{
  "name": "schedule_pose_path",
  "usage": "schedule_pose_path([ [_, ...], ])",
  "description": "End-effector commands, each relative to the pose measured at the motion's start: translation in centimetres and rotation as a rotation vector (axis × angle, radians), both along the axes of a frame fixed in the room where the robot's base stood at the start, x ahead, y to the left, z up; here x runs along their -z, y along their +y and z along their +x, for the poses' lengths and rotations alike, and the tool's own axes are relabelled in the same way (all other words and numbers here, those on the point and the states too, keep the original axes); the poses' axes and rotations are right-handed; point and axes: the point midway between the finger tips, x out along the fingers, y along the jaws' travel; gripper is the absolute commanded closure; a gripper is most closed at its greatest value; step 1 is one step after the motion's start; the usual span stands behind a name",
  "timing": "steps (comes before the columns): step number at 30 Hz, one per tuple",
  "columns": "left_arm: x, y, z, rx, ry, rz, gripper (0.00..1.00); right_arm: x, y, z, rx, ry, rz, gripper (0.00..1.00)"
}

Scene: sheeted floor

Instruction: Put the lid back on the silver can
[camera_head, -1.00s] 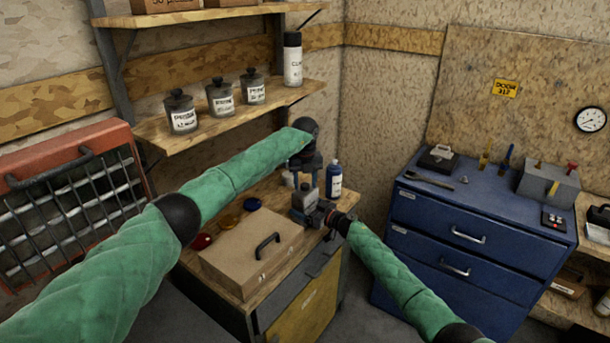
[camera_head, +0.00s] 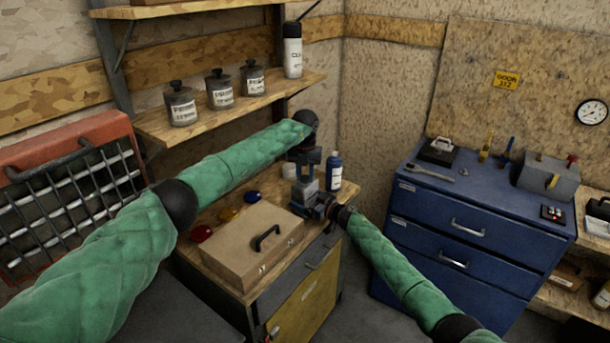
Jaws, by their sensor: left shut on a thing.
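A small silver-grey can (camera_head: 303,192) stands at the right side of the wooden cabinet top, at my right gripper (camera_head: 318,206). My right gripper is beside it, low down; its fingers are too small and dark to read. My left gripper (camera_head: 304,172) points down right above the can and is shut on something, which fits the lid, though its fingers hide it. I cannot tell whether the lid touches the can's rim.
A cardboard-brown box with a black handle (camera_head: 252,246) fills the cabinet top's front. A blue bottle (camera_head: 334,171) stands close behind the can. Grey lidded jars (camera_head: 219,90) stand on the shelf above.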

Motion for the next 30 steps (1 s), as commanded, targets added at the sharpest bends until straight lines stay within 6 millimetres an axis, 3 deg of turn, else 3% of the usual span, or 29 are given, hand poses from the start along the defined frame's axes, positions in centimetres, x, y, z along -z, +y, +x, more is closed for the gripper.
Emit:
schedule_pose_path([
  [6,0.0,0.1,0.1,0.302,-0.001,0.003,1.00,0.0,-0.1,0.0,0.001,0.001,0.001,0.77],
  [11,0.1,0.1,0.0,0.310,0.000,0.001,1.00,0.0,-0.1,0.0,0.001,0.001,0.001,0.77],
  [12,0.0,0.1,0.0,0.310,0.000,0.001,0.67,0.0,-0.1,0.0,0.001,0.001,0.001,0.77],
  [15,0.0,0.1,0.0,0.309,0.000,0.001,0.51,0.0,-0.1,0.0,0.001,0.001,0.001,0.77],
  [24,-0.1,0.0,0.0,0.308,0.000,0.001,0.51,0.0,-0.1,0.0,0.001,0.001,0.001,0.77],
  [30,-1.8,0.0,0.1,0.309,-0.002,0.000,0.51,0.0,-0.1,0.0,0.001,0.001,0.001,0.77],
])
